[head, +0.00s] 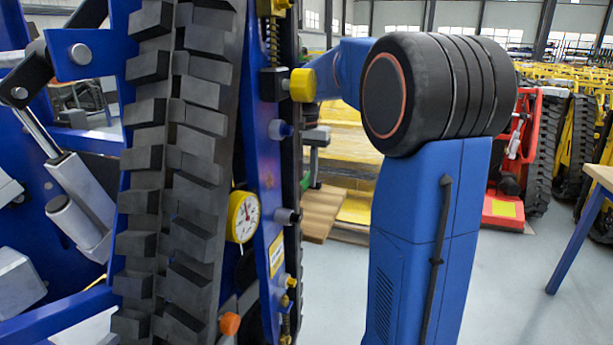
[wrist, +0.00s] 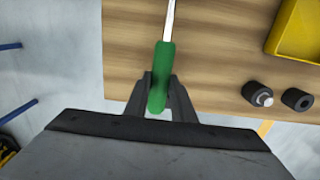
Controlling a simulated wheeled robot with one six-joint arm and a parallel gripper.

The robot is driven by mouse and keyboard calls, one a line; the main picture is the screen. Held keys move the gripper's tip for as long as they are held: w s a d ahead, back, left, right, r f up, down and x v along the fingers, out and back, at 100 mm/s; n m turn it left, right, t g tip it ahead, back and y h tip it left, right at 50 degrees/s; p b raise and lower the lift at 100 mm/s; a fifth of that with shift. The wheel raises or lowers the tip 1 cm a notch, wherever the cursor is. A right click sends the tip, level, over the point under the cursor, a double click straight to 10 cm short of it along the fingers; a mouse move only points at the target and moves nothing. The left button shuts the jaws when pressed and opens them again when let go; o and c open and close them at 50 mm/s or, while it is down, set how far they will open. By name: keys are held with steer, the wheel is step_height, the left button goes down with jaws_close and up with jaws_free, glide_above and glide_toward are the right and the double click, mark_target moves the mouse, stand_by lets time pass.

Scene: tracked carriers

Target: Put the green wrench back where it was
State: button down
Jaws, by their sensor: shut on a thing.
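The green wrench (wrist: 160,78) shows in the wrist view as a green handle with a thin pale metal shaft running up out of the top edge. Its far end is out of view. My gripper (wrist: 160,88) is shut on the green handle, one dark finger on each side. The wooden tabletop (wrist: 215,60) lies beneath it; I cannot tell how far the wrench is above the wood. In the head view my gripper (head: 316,136) is a small grey part behind my blue arm and the tracked machine, with a bit of green below it.
A yellow tray (wrist: 295,35) lies on the tabletop at right, with two dark cylindrical parts (wrist: 257,93) (wrist: 298,99) below it. Grey floor lies left of the table. In the head view, a large blue tracked machine (head: 180,180) fills the left. A red machine (head: 518,150) stands at right.

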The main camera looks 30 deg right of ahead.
steer(key=c, duration=1.5)
jaws_free()
steer(key=shift+r, duration=0.1)
steer(key=r, duration=1.1)
steer(key=shift+w+d+r, duration=0.1)
steer(key=shift+w+r, duration=0.1)
steer(key=shift+r, duration=0.2)
